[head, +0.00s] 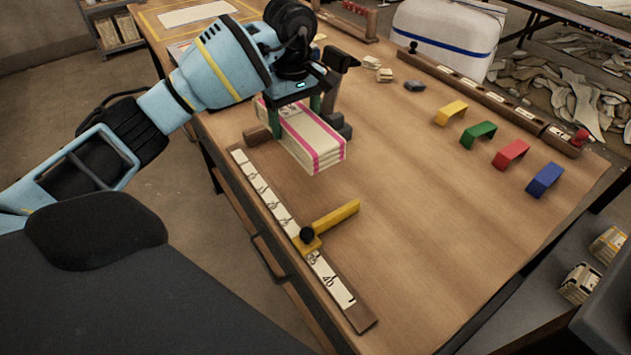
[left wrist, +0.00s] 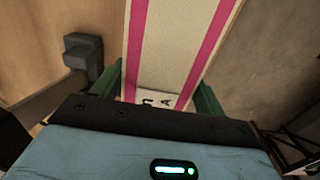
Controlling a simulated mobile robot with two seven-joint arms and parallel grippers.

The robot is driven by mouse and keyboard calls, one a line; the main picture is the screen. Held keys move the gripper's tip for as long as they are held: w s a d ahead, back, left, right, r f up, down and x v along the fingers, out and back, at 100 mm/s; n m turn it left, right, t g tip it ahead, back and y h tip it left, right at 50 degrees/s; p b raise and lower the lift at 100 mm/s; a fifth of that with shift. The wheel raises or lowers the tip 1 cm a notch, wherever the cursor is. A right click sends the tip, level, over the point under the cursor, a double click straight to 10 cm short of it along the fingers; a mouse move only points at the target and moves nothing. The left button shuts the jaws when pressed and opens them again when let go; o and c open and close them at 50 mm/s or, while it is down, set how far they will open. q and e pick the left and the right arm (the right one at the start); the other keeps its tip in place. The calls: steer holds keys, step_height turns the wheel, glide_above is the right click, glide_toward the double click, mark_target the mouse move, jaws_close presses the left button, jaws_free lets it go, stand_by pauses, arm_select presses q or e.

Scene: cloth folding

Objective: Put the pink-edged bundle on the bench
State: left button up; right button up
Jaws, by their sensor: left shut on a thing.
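The pink-edged bundle (head: 308,139) is a cream, box-shaped stack with pink stripes along it. It is at the left part of the wooden bench (head: 420,220), near the ruler strip. My left gripper (head: 315,103) is shut on it, with green fingers on either side. In the left wrist view, the bundle (left wrist: 180,40) runs up between the fingers of the gripper (left wrist: 160,90). I cannot tell whether its underside touches the bench. My right gripper is not in view.
A ruler strip (head: 263,193) with a yellow stop (head: 335,216) lies along the near edge. Yellow (head: 451,111), green (head: 479,132), red (head: 510,152) and blue (head: 544,178) brackets stand at the right. A grey block (head: 338,125) is beside the bundle. The bench middle is clear.

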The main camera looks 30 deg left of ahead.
arm_select(q)
steer(key=shift+s+f, duration=0.1)
steer(key=shift+f, duration=4.85)
steer(key=shift+f, duration=0.15)
steer(key=o, duration=1.1)
step_height(320, 180, up, 12)
steer(key=shift+r, duration=0.15)
